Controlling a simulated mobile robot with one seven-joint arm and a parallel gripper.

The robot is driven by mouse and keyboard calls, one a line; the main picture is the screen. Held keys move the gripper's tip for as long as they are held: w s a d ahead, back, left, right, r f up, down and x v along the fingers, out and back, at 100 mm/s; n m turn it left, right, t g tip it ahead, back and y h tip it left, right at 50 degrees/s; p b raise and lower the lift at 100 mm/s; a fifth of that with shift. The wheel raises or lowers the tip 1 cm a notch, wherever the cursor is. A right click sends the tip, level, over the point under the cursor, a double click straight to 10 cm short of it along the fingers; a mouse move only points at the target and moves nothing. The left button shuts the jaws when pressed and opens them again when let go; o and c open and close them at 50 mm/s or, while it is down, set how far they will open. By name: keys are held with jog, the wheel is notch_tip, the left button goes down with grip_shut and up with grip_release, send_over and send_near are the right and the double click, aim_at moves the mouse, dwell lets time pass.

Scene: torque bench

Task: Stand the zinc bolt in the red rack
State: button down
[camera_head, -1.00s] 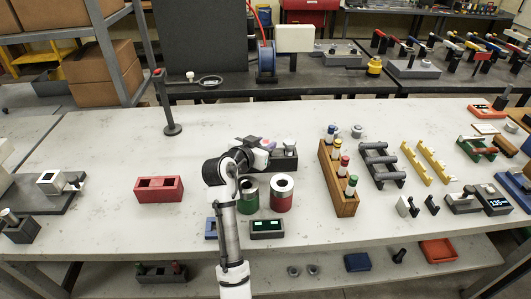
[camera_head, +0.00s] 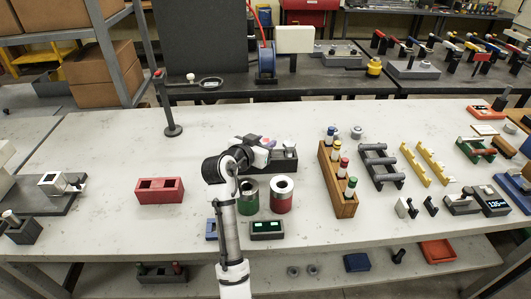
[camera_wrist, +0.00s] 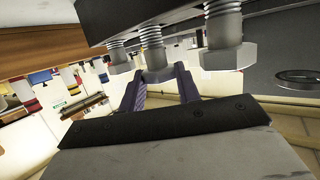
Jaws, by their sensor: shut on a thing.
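The red rack (camera_head: 145,196), a low block with two square openings, stands on the left of the table and looks empty. My gripper (camera_head: 266,147) is at the dark rack (camera_head: 285,167) near the table's middle. In the wrist view, my gripper's purple fingers (camera_wrist: 159,78) are shut on the hex head of a grey bolt (camera_wrist: 153,58), taken as the zinc bolt. Its threaded shank runs toward the dark rack (camera_wrist: 150,12). Two similar grey bolts stand either side: a larger one (camera_wrist: 224,30) and a smaller one (camera_wrist: 117,52). Whether the held bolt is clear of its hole cannot be told.
A post with a ring (camera_head: 172,128) stands behind the red rack. The table between the red rack and my arm is clear.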

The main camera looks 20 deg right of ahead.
jog(key=shift+r+p, duration=1.5)
jog(key=shift+r, duration=2.2)
